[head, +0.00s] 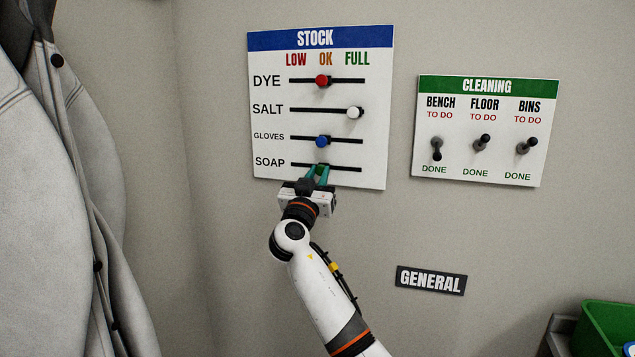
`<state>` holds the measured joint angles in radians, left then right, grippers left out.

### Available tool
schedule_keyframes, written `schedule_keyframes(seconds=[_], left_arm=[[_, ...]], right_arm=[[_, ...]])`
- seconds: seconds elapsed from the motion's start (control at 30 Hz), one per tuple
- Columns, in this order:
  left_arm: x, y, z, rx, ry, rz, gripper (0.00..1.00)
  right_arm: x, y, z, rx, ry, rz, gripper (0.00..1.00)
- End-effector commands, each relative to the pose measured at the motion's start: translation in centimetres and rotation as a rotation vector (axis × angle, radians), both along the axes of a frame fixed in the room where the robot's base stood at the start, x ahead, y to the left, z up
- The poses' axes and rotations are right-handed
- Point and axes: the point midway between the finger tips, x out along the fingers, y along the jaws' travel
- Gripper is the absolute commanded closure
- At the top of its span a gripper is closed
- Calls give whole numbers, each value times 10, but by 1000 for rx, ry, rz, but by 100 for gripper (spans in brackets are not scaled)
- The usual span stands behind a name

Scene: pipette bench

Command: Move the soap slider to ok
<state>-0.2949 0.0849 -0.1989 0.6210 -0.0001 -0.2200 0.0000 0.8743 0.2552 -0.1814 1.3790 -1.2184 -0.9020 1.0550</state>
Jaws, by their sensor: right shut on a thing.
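The STOCK board (268,130) hangs on the wall, with LOW, OK and FULL columns. Its SOAP row is the lowest, with a dark horizontal slot (347,169). My right gripper (318,170) is at this slot, its green fingers shut around the soap slider, below the OK column. The soap knob is mostly hidden between the fingers. Above it, the blue gloves knob (321,141) and the red dye knob (321,81) stand under OK. The white salt knob (354,112) stands under FULL. My left gripper is not in view.
A CLEANING board (480,165) with three toggle switches is on the wall to the right. A GENERAL sign (431,281) is lower down. A grey-white coat (50,200) hangs at the left. A green bin (608,325) is at bottom right.

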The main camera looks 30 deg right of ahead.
Motion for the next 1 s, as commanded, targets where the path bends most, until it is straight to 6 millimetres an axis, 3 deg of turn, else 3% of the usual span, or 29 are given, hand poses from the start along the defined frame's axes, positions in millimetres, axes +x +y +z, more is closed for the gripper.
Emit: schedule_keyframes(seconds=[0.13,0.17,0.27,0.63,1.0], left_arm=[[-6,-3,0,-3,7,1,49],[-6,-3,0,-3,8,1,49],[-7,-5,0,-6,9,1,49],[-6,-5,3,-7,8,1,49],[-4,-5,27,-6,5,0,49]], right_arm=[[0,0,-1,4,0,0,100],[0,0,-1,4,0,0,73],[0,0,0,4,0,0,57],[0,0,7,5,-3,0,56],[0,0,75,5,-3,0,56]])
